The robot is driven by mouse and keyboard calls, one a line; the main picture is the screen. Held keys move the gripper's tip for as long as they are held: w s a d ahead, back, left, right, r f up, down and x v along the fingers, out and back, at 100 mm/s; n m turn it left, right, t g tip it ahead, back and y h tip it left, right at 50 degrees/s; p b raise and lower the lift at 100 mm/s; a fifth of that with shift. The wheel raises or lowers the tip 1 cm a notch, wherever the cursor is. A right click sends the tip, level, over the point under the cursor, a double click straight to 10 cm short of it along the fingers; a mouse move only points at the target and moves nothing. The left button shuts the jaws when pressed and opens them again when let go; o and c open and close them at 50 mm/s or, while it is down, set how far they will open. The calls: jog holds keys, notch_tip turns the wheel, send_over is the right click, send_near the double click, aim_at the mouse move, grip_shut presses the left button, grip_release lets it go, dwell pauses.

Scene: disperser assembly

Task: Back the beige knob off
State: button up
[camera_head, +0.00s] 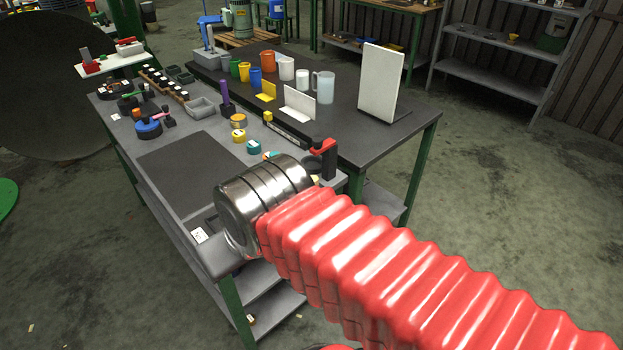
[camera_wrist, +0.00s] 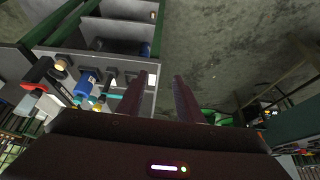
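A small beige patch (camera_head: 316,180) shows beside the dark stand with a red handle (camera_head: 323,148) at the bench's near right end. My arm partly covers it, so I cannot tell if it is the beige knob. In the wrist view a small round tan-yellow knob-like part (camera_wrist: 60,64) lies at the left, beside a black and red part (camera_wrist: 38,72). My gripper (camera_wrist: 160,82) has its two dark fingers apart with nothing between them. It is well to the right of that tan part. In the head view my arm hides the gripper.
A grey bench (camera_head: 190,160) holds yellow and teal round parts (camera_head: 239,136), a grey tray (camera_head: 201,108) and a purple-handled tool (camera_head: 225,97). A dark table (camera_head: 385,140) behind carries coloured cups (camera_head: 267,62) and a white panel (camera_head: 380,82). Open floor lies to the right.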

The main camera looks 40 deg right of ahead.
jog(key=shift+o, duration=0.6)
jog(key=shift+w+d, duration=0.1)
jog(key=shift+o, duration=0.5)
jog(key=w+d+f+m+t+h, duration=0.1)
jog(key=w+d+h, duration=0.2)
jog(key=w+d, duration=0.8)
jog(key=d, duration=0.3)
jog(key=shift+t+h, duration=0.3)
jog(key=w+d+f+t, duration=0.1)
jog(key=w+d+f, duration=0.15)
jog(key=d, duration=0.55)
jog(key=w+d+f+t+h, duration=0.1)
jog(key=w+d+f, duration=0.1)
jog(key=d+f, duration=0.35)
jog(key=w+d+f+t, duration=0.1)
jog(key=w+d+f, duration=0.1)
jog(key=d, duration=0.7)
jog(key=s+d+f+n+t+y, duration=0.2)
jog(key=s+d+f+t+y, duration=0.15)
jog(key=f, duration=0.45)
jog(key=s+t+y, duration=0.1)
jog(key=s+a+t+y, duration=0.1)
jog(key=s+t, duration=0.1)
jog(key=s+f+t+y, duration=0.1)
jog(key=s, duration=0.1)
jog(key=shift+a, duration=0.3)
